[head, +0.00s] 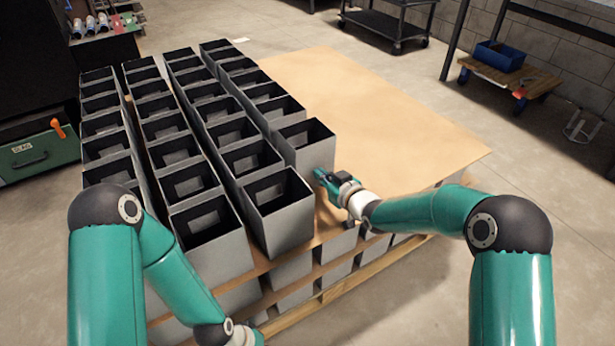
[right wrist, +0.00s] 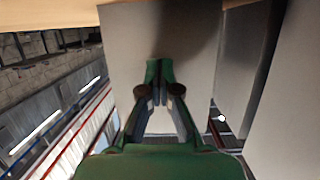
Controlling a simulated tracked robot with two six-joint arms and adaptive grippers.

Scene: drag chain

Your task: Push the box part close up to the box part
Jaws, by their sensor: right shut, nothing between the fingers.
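Grey open-topped box parts stand in rows on a cardboard sheet (head: 400,110). One box part (head: 318,157) stands at the near end of the rightmost row, next to the row's other box part (head: 290,110). My right gripper (head: 319,174) is shut and empty at the near right side of that end box part. In the right wrist view, the shut fingertips (right wrist: 160,66) point at a box part's flat grey wall (right wrist: 120,60), touching or very close; I cannot tell which. My left gripper is beyond the bottom edge of the head view.
Another box part (head: 285,222) stands to the left, at the near end of its row. The sheet lies on further stacked boxes over a wooden pallet (head: 345,290). The sheet is bare to the right. A cart with a blue bin (head: 500,56) stands at the back right.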

